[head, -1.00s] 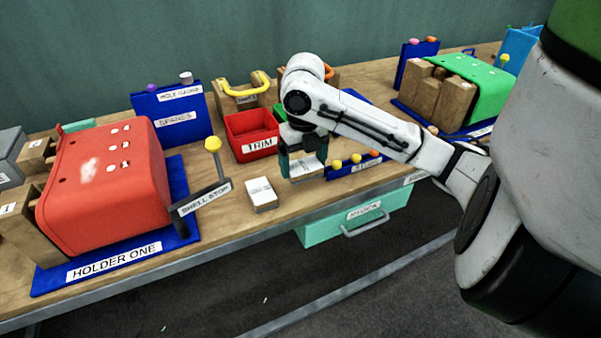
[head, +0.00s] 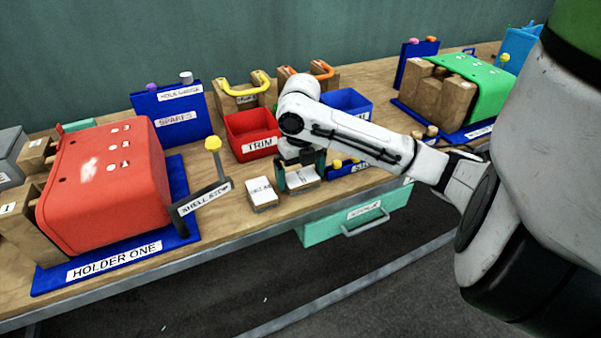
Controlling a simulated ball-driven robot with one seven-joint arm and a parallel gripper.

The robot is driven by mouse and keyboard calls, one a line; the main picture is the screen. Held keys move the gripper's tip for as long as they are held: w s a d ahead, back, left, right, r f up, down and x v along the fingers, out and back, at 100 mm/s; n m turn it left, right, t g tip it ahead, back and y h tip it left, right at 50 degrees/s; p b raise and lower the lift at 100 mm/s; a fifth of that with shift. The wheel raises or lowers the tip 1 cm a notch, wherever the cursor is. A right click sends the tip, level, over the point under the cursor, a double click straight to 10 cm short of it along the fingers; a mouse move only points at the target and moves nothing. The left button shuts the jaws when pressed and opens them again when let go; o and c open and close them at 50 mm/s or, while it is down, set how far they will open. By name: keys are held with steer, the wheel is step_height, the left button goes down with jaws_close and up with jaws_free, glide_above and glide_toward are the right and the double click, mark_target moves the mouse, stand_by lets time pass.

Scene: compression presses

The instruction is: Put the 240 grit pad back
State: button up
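Two small wooden blocks with white labelled tops, which look like the pads, sit side by side near the bench's front edge. The left pad (head: 262,193) stands free. The right pad (head: 302,177) is between the teal fingers of my gripper (head: 301,173), which lie close along both its sides and look shut on it. It is at or just above the bench top; I cannot tell if it touches. The labels are too small to read, so I cannot tell which pad is 240 grit.
The red TRIM bin (head: 251,148) is just behind, with a blue bin (head: 347,104) to its right. The SHELL STOP post (head: 213,165) and red shell (head: 107,190) are left. A blue rack (head: 345,170) with yellow knobs is close right. The teal drawer (head: 340,226) hangs below.

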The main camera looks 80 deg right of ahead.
mark_target(301, 176)
steer(key=shift+r, duration=0.1)
step_height(301, 176, up, 12)
steer(key=p, duration=0.1)
stand_by(0.4)
stand_by(0.5)
